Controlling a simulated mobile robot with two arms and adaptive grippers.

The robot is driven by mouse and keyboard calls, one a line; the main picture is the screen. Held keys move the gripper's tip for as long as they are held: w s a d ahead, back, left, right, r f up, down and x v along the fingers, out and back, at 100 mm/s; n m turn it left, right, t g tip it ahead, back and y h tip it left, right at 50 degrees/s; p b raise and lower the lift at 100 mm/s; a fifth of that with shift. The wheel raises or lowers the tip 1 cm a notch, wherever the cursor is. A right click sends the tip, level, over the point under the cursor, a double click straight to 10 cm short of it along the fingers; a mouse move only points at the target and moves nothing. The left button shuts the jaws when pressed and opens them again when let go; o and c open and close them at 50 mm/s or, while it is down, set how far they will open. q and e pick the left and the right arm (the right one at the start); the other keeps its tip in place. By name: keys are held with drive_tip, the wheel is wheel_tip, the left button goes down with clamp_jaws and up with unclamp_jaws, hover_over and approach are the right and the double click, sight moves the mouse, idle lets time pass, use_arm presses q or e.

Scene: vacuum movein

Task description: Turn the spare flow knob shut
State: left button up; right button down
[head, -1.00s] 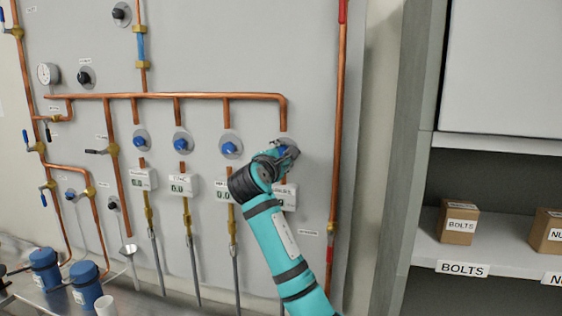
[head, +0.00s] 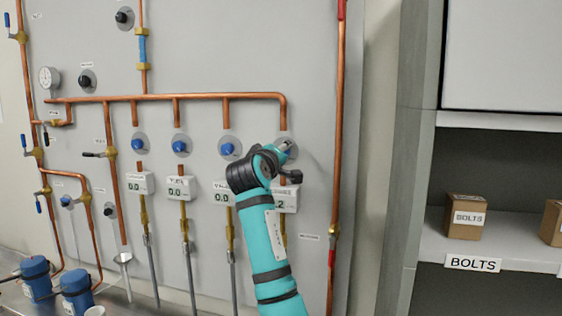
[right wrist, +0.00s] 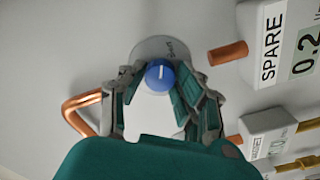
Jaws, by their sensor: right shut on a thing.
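The spare flow knob (right wrist: 160,73) is a blue round knob with a white pointer line, on a grey round plate (right wrist: 160,47) on the wall panel. My right gripper (right wrist: 163,84) is shut on it, with a finger on each side. In the head view my right gripper (head: 284,148) covers the knob at the right end of the row. The spare readout (right wrist: 284,45) is a white box labelled SPARE and shows 0.2 in the right wrist view. In the head view this box (head: 289,205) is partly hidden by my arm. My left gripper is out of view.
Three similar blue knobs (head: 228,148) sit in a row to the left, with readouts at 0.0 below. Copper pipes (head: 180,97) run along the panel. A vertical copper pipe (head: 337,130) and a shelf with a BOLTS box (head: 465,217) stand to the right.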

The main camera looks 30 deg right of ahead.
drive_tip(key=shift+f+m+b, duration=0.2)
drive_tip(key=shift+m+b, duration=0.55)
drive_tip(key=shift+m, duration=1.15)
drive_tip(key=c, duration=0.9)
unclamp_jaws()
drive_tip(key=shift+r, duration=0.1)
drive_tip(key=shift+c, duration=0.2)
drive_tip(key=v, duration=1.2)
drive_tip(key=shift+w, duration=0.1)
